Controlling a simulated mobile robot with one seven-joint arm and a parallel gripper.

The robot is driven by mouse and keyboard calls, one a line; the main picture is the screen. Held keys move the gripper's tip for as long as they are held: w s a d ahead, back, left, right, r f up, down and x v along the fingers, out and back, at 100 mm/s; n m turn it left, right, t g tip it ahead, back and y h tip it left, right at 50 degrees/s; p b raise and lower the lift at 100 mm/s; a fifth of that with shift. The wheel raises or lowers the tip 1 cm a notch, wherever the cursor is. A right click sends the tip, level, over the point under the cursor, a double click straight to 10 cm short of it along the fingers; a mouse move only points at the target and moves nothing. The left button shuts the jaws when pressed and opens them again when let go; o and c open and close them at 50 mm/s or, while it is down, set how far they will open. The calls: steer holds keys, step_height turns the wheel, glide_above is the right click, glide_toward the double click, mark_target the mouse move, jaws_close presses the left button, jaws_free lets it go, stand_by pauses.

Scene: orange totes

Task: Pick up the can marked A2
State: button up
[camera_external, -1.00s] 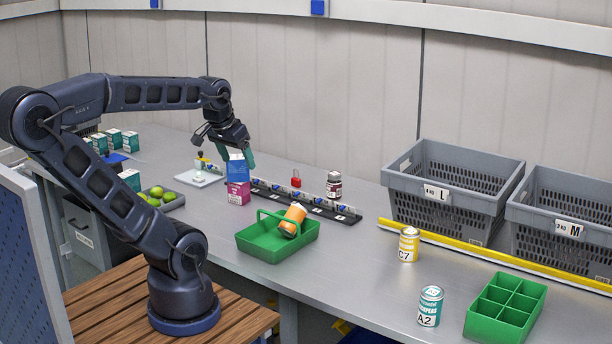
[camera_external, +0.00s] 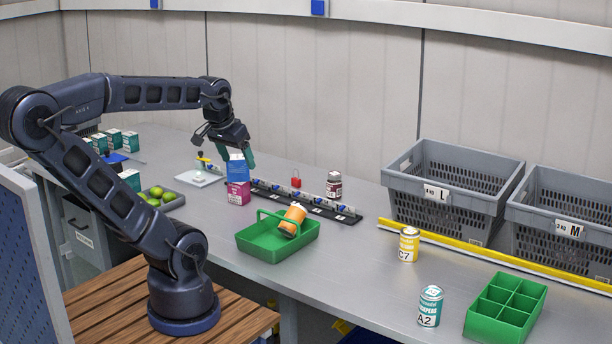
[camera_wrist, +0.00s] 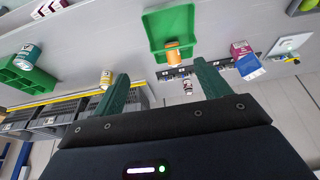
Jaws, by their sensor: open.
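The can marked A2 (camera_external: 430,306) is teal and white and stands upright on the grey table at the lower right, left of a green divided tray. In the wrist view the A2 can (camera_wrist: 27,56) shows at the upper left. My gripper (camera_external: 238,150) is above the back left of the table, close to a blue box (camera_external: 239,168) that rests on a magenta box (camera_external: 238,193). In the wrist view its two green fingers (camera_wrist: 160,88) are wide apart with nothing between them. My gripper is far from the A2 can.
A yellow can C7 (camera_external: 409,245) stands behind the A2 can. The divided tray (camera_external: 505,308) is right of it. A green basket (camera_external: 277,242) holds an orange can (camera_external: 292,220). Grey totes L (camera_external: 447,205) and M (camera_external: 565,228) stand behind a yellow strip (camera_external: 480,252).

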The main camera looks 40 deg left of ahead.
steer(key=shift+o, duration=0.3)
stand_by(0.4)
steer(key=w+d+f+m, duration=0.1)
steer(key=w+d+m, duration=0.3)
steer(key=w+d, duration=0.6)
steer(key=m+g+h, duration=0.3)
steer(key=m+h, duration=0.1)
steer(key=m, duration=0.5)
glide_above(430, 290)
steer(key=s+a, duration=0.1)
steer(key=a, duration=0.1)
step_height(430, 290, down, 19)
steer(key=x, duration=0.5)
steer(key=shift+a, duration=0.15)
steer(key=shift+s+x, duration=0.2)
steer(key=shift+x, duration=2.45)
